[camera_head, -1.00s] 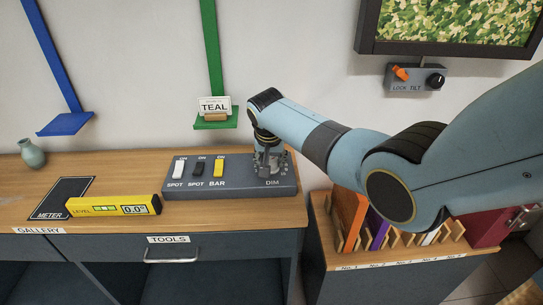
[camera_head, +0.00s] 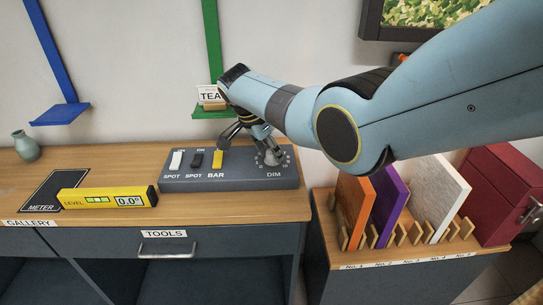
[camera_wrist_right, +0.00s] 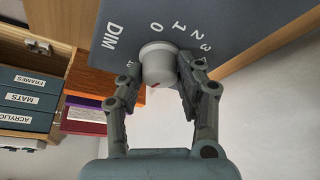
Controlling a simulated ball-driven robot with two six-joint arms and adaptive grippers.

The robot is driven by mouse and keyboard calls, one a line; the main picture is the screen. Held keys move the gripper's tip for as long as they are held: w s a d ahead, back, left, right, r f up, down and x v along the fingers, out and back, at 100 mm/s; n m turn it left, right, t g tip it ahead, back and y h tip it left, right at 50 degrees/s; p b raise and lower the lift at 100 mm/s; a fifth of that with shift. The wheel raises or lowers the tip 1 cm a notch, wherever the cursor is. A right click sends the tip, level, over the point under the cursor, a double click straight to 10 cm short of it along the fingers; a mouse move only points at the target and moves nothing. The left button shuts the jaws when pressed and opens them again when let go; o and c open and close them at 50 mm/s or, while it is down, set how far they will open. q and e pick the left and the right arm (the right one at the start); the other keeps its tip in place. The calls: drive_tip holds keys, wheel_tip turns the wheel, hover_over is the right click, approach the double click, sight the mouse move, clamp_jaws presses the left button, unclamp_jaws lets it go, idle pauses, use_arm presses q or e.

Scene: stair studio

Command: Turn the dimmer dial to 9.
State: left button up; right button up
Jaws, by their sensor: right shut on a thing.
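The dimmer dial (camera_head: 271,156) is a grey knob at the right end of the dark switch box (camera_head: 235,183), above the label DIM. In the right wrist view the pale round knob (camera_wrist_right: 158,64) sits between the two fingertips of my right gripper (camera_wrist_right: 161,72), which is shut on it. The digits 0, 1, 2 and 3 show around it there, and a small red mark shows on the knob. I cannot read the dial's setting. In the head view my right gripper (camera_head: 258,146) is tilted over the box and partly hides the dial. My left gripper is not in view.
White, black and yellow switches stand on the box, the yellow BAR switch (camera_head: 217,159) close to my gripper. A yellow level (camera_head: 108,197) lies left of it on the wooden counter (camera_head: 230,209). A rack with orange (camera_head: 354,205), purple and white boards and a red box stand right.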

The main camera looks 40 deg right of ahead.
drive_tip(key=shift+m+b, duration=0.35)
drive_tip(key=shift+m, duration=0.15)
drive_tip(key=shift+g, duration=0.3)
drive_tip(key=o, duration=1.1)
drive_tip(key=shift+o, duration=0.2)
drive_tip(key=v, duration=1.2)
